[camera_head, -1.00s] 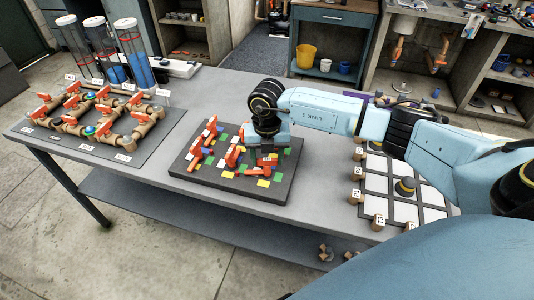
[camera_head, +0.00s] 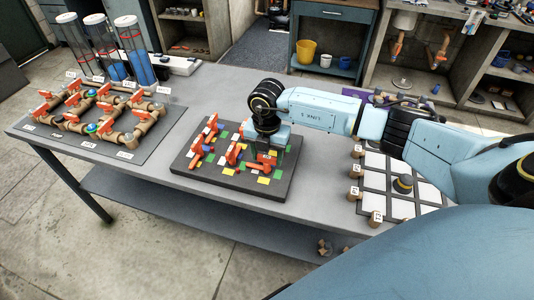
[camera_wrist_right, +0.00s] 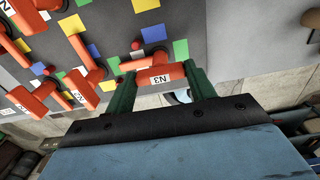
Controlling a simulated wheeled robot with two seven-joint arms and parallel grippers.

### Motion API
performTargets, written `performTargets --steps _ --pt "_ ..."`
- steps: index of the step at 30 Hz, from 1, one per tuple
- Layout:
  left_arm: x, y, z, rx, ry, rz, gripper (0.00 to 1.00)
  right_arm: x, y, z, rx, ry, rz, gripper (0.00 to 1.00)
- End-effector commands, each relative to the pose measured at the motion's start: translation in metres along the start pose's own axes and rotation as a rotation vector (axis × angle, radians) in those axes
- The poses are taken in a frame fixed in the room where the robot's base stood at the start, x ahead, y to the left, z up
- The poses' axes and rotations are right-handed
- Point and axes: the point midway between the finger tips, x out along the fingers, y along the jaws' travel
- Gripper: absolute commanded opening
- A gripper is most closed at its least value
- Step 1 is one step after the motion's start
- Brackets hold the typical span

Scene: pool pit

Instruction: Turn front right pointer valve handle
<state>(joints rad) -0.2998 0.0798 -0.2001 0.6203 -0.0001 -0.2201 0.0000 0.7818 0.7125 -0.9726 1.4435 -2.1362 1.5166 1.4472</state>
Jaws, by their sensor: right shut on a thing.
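The front right pointer valve handle (camera_wrist_right: 160,77) is orange-red with an upside-down N3 label and sits on the dark board. It also shows in the head view (camera_head: 263,160) at the board's right side, under my right wrist. My right gripper (camera_wrist_right: 158,88) has its green fingers on both sides of this handle and is shut on it. In the head view my right gripper (camera_head: 266,149) points down at the board, and its fingers are mostly hidden by the wrist. My left gripper is not in view.
The dark board (camera_head: 199,178) carries several other orange handles (camera_head: 197,150) and coloured squares. A pipe rig (camera_head: 98,108) with red valves stands at the left. A white-tiled grid board (camera_head: 378,180) lies at the right. Bare grey table (camera_head: 312,165) separates the boards.

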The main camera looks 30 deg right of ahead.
Motion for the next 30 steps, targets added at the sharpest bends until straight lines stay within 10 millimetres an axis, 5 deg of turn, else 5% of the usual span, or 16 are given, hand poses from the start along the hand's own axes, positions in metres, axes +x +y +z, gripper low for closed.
performTargets --steps 4,5,9,20,30 --pt "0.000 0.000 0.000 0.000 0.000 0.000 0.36 -0.001 0.000 0.001 0.005 -0.002 0.002 0.32" --pt "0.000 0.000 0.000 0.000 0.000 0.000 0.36 -0.001 0.000 0.001 0.005 -0.002 0.002 0.58" --pt "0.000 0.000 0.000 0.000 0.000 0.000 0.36 -0.001 0.000 0.001 0.003 -0.001 0.002 0.76" --pt "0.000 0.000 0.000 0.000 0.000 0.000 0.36 -0.005 0.000 0.001 0.001 0.000 0.002 0.76" --pt "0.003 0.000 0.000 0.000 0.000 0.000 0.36 -0.071 0.001 0.001 0.000 -0.003 0.006 0.76"
